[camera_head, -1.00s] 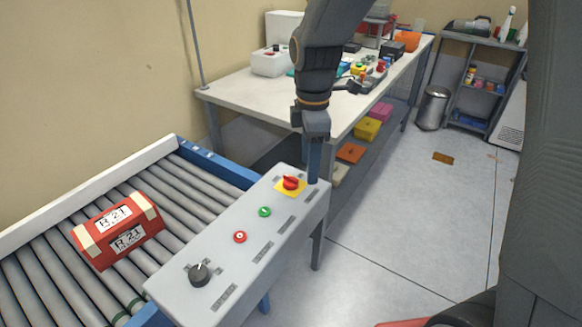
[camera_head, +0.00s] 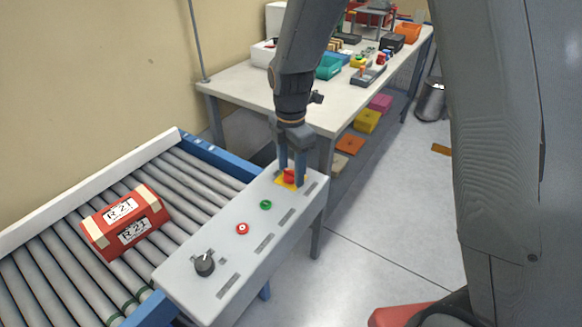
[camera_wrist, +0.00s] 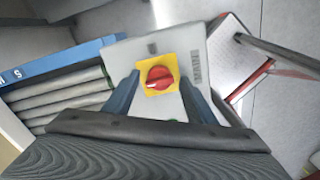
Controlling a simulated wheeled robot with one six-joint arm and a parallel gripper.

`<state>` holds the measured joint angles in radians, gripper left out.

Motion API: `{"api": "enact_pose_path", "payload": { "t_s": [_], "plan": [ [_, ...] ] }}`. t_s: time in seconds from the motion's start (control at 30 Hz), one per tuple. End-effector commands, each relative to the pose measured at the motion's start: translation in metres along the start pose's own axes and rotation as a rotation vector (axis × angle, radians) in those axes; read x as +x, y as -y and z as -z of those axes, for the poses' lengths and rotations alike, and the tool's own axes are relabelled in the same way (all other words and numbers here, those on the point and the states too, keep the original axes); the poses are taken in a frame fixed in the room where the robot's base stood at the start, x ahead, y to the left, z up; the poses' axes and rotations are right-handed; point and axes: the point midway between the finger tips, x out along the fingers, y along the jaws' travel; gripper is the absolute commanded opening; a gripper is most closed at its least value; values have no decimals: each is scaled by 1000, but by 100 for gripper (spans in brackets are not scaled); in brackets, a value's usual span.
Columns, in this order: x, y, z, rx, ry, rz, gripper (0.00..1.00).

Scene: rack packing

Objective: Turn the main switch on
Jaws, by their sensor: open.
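The main switch (camera_head: 289,175) is a red rotary knob on a yellow plate at the far end of the grey control panel (camera_head: 222,240). In the wrist view the red knob (camera_wrist: 159,77) sits on its yellow plate, between and beyond my fingers. My gripper (camera_head: 291,178) points down over the switch, with its two blue fingers apart, one on each side of the knob. In the wrist view my gripper (camera_wrist: 160,98) is open and empty. I cannot tell whether the fingers touch the knob or the panel.
A green button (camera_head: 265,205), a red button (camera_head: 242,229) and a black dial (camera_head: 204,263) lie along the panel. A red box (camera_head: 125,221) rests on the roller conveyor (camera_head: 60,262). A white workbench (camera_head: 240,95) with several items stands behind.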

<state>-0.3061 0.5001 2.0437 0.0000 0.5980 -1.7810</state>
Motion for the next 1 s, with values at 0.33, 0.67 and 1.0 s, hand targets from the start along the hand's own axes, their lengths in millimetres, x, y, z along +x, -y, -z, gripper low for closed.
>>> {"api": "enact_pose_path", "payload": {
  "t_s": [0.33, 0.67, 1.0],
  "plan": [
    [2, 0, 0, 1, 0, 0, 44],
    [2, 0, 0, 4, 0, 0, 13],
    [1, 0, 0, 119, 0, 1, 13]
  ]
}}
